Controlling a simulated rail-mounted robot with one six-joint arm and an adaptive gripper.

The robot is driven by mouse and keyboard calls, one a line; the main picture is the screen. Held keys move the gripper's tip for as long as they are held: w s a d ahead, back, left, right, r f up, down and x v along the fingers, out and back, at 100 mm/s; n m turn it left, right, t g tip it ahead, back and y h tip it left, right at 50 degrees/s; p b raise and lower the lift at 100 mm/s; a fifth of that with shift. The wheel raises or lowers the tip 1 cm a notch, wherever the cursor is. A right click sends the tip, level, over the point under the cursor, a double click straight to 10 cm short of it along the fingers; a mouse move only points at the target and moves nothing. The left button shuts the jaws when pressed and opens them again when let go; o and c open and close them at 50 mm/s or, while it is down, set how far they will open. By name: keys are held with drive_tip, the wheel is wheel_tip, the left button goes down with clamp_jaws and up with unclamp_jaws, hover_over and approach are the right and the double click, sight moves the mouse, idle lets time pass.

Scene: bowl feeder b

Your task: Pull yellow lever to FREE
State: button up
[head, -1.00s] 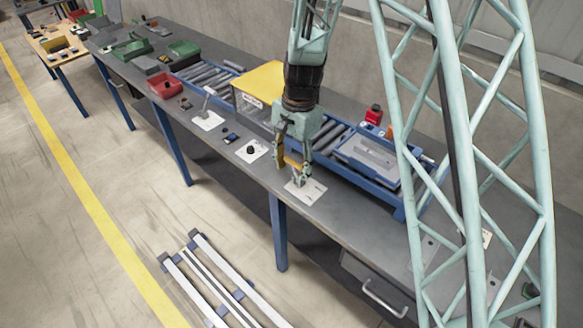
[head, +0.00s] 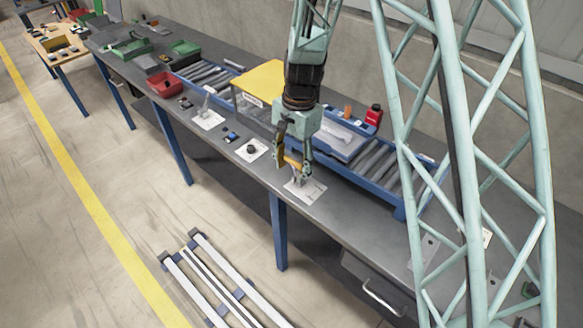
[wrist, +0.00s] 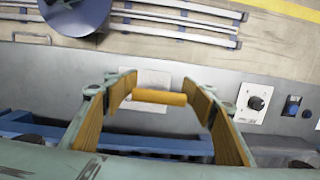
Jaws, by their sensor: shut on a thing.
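The yellow lever shows in the wrist view as a short yellow-orange bar (wrist: 160,97) lying crosswise between my fingertips. It stands over a white plate (wrist: 150,78) on the bench, and the plate also shows in the head view (head: 308,192). My gripper (head: 294,165) is above this plate, pointing down. In the wrist view my gripper (wrist: 162,100) has its two tan-padded fingers at the ends of the bar, shut on it. The markings on the plate, including FREE, are too small to read.
Plates with a black knob (head: 252,150) and a grey lever (head: 207,118) lie left along the bench.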

drive_tip(key=shift+r, duration=0.1)
drive_tip(key=o, duration=1.2)
drive_tip(key=shift+r, duration=0.1)
drive_tip(key=shift+w+d+r, duration=0.15)
drive_tip(key=shift+r, duration=1.8)
drive_tip(key=shift+w+d+r, duration=0.15)
drive_tip(key=shift+w+r, duration=0.05)
drive_tip(key=shift+r, duration=1.75)
drive_tip(key=shift+w+d+r, duration=0.15)
drive_tip(key=shift+r, duration=1.8)
